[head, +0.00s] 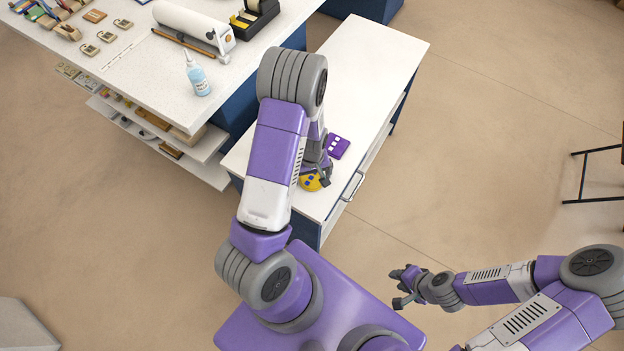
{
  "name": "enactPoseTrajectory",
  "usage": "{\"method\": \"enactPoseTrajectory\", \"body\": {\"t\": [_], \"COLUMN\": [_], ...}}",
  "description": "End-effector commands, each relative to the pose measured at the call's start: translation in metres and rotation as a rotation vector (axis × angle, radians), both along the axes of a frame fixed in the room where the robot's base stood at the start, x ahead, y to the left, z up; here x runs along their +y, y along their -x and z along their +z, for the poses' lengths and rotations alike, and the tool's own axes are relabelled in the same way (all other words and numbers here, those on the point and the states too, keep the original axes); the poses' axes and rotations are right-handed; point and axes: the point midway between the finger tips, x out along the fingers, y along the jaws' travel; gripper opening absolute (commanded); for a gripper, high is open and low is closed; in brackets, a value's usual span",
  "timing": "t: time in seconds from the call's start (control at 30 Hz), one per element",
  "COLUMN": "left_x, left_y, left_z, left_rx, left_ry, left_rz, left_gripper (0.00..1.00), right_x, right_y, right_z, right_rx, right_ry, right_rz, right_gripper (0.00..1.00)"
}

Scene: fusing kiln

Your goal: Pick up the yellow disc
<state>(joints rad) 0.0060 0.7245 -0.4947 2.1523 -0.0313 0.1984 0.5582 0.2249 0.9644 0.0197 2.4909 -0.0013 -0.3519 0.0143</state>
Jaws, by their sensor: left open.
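The yellow disc (311,184) lies on the white top of the low cabinet, near its front end. It has small blue marks on it, and my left arm and gripper hide part of it. My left gripper (321,174) is open right at the disc, over its upper right side. I cannot tell whether the fingers touch it. My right gripper (395,288) is open and empty, over the floor to the right of my base.
A purple square piece with pale marks (339,147) lies just beyond the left gripper. The white cabinet top (365,60) is clear farther back. A higher workbench (140,62) on the left holds a blue bottle (197,76), a paper roll (190,22) and small tools.

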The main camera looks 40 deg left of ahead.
Motion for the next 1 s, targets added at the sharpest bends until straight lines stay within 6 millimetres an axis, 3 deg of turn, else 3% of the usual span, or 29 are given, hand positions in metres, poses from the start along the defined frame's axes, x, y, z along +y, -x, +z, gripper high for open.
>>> {"method": "enactPoseTrajectory", "body": {"t": [0.23,0.5,0.57,0.83,1.0], "left_x": [0.000,0.000,0.000,0.000,0.000], "left_y": [-0.001,0.000,0.000,-0.001,-0.002], "left_z": [-0.002,-0.002,-0.002,0.003,0.032], "left_rx": [-0.003,-0.001,-0.003,-0.003,-0.006], "left_ry": [0.000,0.000,0.000,0.000,0.000], "left_rz": [0.000,0.000,0.000,-0.001,-0.001], "left_gripper": [0.98,0.57,0.51,0.51,0.51], "right_x": [0.000,0.000,0.000,0.000,0.000], "right_y": [0.000,0.000,0.000,0.000,0.000], "right_z": [0.000,0.000,0.000,0.002,0.012], "right_rx": [0.000,0.000,0.000,0.000,0.000], "right_ry": [0.000,0.000,0.000,0.000,0.000], "right_rz": [0.000,0.000,0.000,0.000,0.000], "right_gripper": [0.34,0.34,0.34,0.34,0.34]}}
